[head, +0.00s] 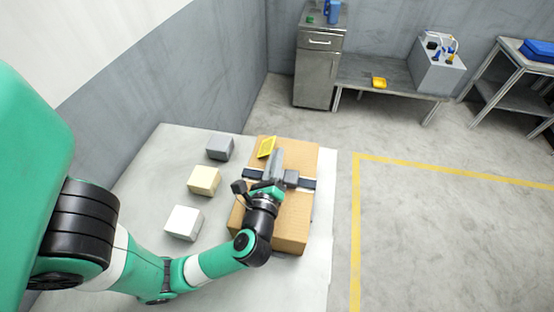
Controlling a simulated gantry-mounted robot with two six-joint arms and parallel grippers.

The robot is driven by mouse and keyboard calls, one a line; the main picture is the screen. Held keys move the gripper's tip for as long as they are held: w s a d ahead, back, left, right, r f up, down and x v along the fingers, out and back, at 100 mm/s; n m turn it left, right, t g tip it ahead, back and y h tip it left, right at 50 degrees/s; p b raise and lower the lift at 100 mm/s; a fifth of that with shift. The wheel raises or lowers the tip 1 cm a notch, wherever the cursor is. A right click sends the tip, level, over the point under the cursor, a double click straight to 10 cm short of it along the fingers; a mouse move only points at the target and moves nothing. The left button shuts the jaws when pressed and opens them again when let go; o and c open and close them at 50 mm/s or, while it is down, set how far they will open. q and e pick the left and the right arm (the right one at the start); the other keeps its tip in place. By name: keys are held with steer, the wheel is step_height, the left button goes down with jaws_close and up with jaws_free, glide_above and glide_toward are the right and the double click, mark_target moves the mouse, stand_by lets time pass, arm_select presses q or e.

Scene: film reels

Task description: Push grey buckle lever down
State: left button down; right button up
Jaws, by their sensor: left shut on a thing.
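A cardboard box (291,222) lies on the pale table with a dark strap (307,184) across it. A grey buckle (291,178) sits on the strap near the middle of the box top. A long grey lever (276,162) stands out beside the buckle, over the strap. My left gripper (270,183) is over the box at the strap, shut on the grey lever. The wrist hides the fingertips and the lower end of the lever. My right gripper is not in view.
A grey cube (220,147), a cream cube (204,180) and a white cube (184,222) stand left of the box. A yellow piece (267,147) is at the box's far edge. A metal cabinet (318,70) and low bench (369,76) stand beyond. Floor right of the table is clear.

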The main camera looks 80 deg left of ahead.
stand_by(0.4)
arm_select(q)
steer(key=c, duration=0.9)
jaws_free()
